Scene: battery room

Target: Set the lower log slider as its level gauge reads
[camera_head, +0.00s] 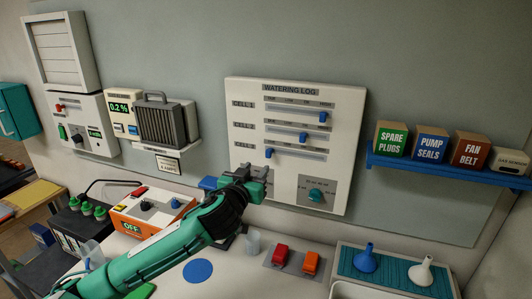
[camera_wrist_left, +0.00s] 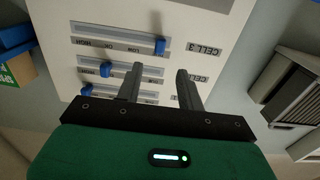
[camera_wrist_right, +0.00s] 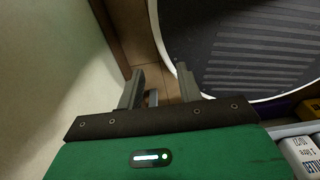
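The watering log panel (camera_head: 345,150) is on the wall with three slots, labelled CELL 1, CELL 2 and CELL 3. The lowest slider's blue knob (camera_head: 268,152) is near the left end of its slot. My left gripper (camera_head: 256,172) is just below that knob, open and empty. It also shows in the left wrist view (camera_wrist_left: 160,70). My right gripper (camera_wrist_right: 160,75) is open and empty, away from the panel. I cannot make out a level gauge reading.
The upper slider knob (camera_head: 323,117) and middle slider knob (camera_head: 303,137) are further right. A teal dial (camera_head: 315,195) is at the panel's lower right. An orange box (camera_head: 150,210) stands on the bench left of my arm. A blue shelf (camera_head: 440,170) holds boxes at right.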

